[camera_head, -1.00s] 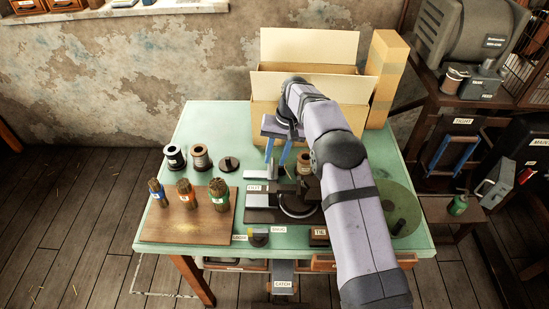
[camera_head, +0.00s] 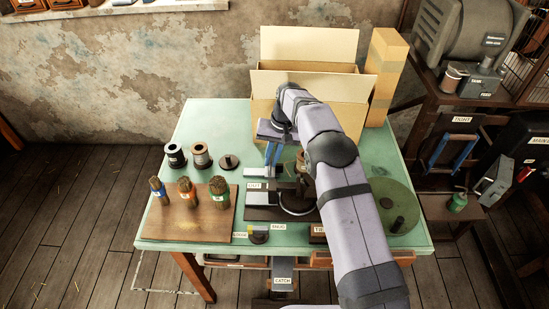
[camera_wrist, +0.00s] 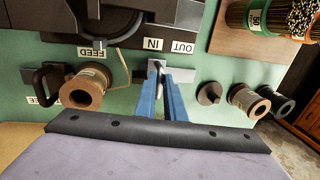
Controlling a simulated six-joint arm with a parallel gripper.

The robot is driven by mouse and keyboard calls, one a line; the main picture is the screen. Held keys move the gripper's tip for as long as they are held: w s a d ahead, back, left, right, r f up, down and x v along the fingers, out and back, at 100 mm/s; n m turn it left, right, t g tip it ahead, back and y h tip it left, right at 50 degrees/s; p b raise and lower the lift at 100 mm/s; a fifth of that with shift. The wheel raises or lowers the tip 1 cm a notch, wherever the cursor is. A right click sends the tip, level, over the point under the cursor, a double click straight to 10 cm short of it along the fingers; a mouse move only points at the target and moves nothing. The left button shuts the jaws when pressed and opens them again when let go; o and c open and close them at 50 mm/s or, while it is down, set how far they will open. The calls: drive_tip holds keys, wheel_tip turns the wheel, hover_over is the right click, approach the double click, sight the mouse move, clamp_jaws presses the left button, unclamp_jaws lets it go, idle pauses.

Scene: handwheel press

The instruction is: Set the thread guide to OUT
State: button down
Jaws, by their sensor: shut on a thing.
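The thread guide (camera_wrist: 156,65) is a small grey piece on a short light rail, seen in the wrist view. My gripper (camera_wrist: 162,72) has its two blue fingers shut on it, and they hide much of it. The guide is near the IN label (camera_wrist: 153,44). The OUT label (camera_wrist: 183,47) is just to the right in that view, and the bare rail plate (camera_wrist: 212,74) extends that way. In the head view my gripper (camera_head: 272,164) is at the rail, behind the dark press base (camera_head: 262,213).
Two spools (camera_head: 200,156) and a dark knobbed disc (camera_head: 229,162) stand to the left on the green table. A brown spool (camera_wrist: 85,88) stands close beside the fingers in the wrist view. An open cardboard box (camera_head: 305,85) is behind my arm.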

drive_tip(key=a+p, duration=0.1)
drive_tip(key=a, duration=0.6)
drive_tip(key=shift+a+r, duration=0.15)
drive_tip(key=shift+a, duration=0.15)
drive_tip(key=c, duration=1.8)
unclamp_jaws()
drive_tip(key=shift+a, duration=0.1)
drive_tip(key=shift+c, duration=0.2)
wheel_tip(320, 180, up, 7)
drive_tip(key=d+b, duration=0.1)
drive_tip(key=b, duration=0.1)
drive_tip(key=shift+d, duration=0.25)
